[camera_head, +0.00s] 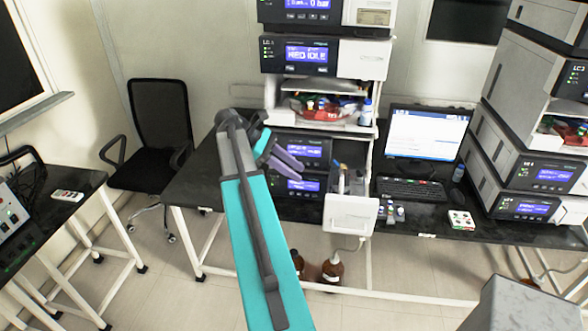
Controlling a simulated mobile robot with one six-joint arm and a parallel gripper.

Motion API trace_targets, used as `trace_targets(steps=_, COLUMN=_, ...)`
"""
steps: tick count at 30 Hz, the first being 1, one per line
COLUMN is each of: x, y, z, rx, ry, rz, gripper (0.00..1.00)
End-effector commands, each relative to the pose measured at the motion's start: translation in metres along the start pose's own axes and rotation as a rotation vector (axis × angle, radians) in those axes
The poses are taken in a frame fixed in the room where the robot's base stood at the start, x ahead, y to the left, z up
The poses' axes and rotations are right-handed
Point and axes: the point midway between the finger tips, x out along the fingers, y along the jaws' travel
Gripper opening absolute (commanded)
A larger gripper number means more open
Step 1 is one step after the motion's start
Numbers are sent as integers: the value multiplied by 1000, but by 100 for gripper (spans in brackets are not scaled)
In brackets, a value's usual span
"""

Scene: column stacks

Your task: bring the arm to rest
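My arm (262,245), teal and grey, reaches up from the bottom of the head view and bends at a grey joint. My gripper (297,166), with purple-grey fingers, is in front of the middle instrument stack (327,58), near its blue-lit lower modules. It appears to hold nothing. The fingers are small and seen at an angle, so I cannot tell whether they are open or shut.
A black bench (190,187) carries the stack, a monitor (426,137), a keyboard (410,188) and small vials (390,211). Another stack (530,140) stands at right. A black chair (160,125) is at left. Brown bottles (332,270) stand below the bench.

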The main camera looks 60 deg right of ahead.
Motion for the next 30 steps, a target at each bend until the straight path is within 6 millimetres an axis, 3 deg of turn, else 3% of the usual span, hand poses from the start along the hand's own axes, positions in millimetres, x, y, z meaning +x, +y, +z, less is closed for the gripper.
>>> trace_targets(steps=11, x=-1, y=0, z=-2, rx=-2, ry=0, rz=3, gripper=34)
trace_targets(steps=16, x=-8, y=-4, z=-21, rx=-26, ry=-4, rz=22, gripper=34)
trace_targets(steps=23, x=-7, y=-26, z=-99, rx=-134, ry=-44, rz=51, gripper=34)
trace_targets(steps=30, x=8, y=-67, z=-184, rx=-270, ry=-88, rz=71, gripper=34)
